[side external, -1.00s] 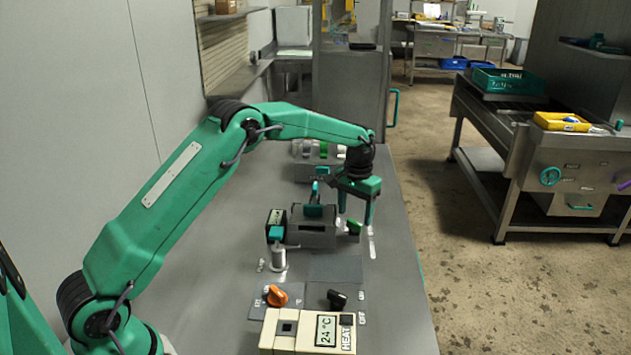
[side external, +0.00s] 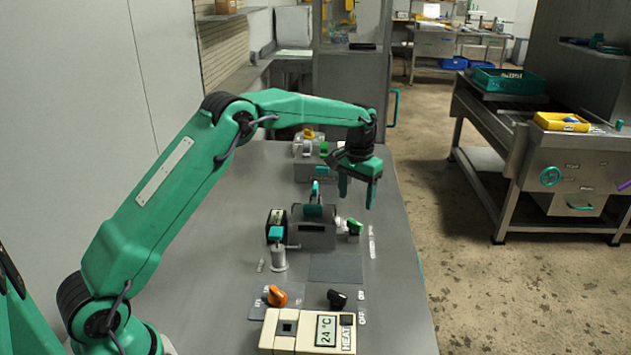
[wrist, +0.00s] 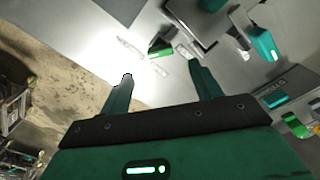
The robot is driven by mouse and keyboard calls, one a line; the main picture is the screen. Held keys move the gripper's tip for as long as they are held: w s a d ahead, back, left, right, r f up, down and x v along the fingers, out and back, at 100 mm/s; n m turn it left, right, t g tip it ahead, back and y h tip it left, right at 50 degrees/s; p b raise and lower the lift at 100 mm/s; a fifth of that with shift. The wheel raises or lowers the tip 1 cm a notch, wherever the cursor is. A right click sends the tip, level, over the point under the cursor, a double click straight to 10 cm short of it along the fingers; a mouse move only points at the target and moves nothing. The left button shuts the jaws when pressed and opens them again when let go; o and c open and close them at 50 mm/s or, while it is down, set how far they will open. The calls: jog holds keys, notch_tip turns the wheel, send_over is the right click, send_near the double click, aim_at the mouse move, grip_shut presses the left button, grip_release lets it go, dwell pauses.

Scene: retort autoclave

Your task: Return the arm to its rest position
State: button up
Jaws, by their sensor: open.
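My gripper (side external: 357,188) is open and empty, its two green fingers pointing down above the right side of the grey bench. It hangs in the air beyond and above the small grey autoclave (side external: 313,234), apart from it.
A cream heater box (side external: 308,332) reading 24 °C stands at the front. Orange (side external: 276,295) and black (side external: 337,299) knobs lie behind it. A teal-topped post (side external: 277,250) stands left of the autoclave. Another device (side external: 312,148) stands at the back. A wall (side external: 80,120) bounds the left.

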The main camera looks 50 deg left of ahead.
jog(key=s+d+r+t, duration=0.3)
jog(key=s+r, duration=1.3)
jog(key=s, duration=0.1)
jog(key=s+d+f+m+t, duration=0.1)
jog(key=s+f+t, duration=0.1)
jog(key=s, duration=1.8)
jog(key=shift+s+f+m+t, duration=0.3)
jog(key=shift+f+m, duration=0.1)
jog(key=shift+f, duration=0.1)
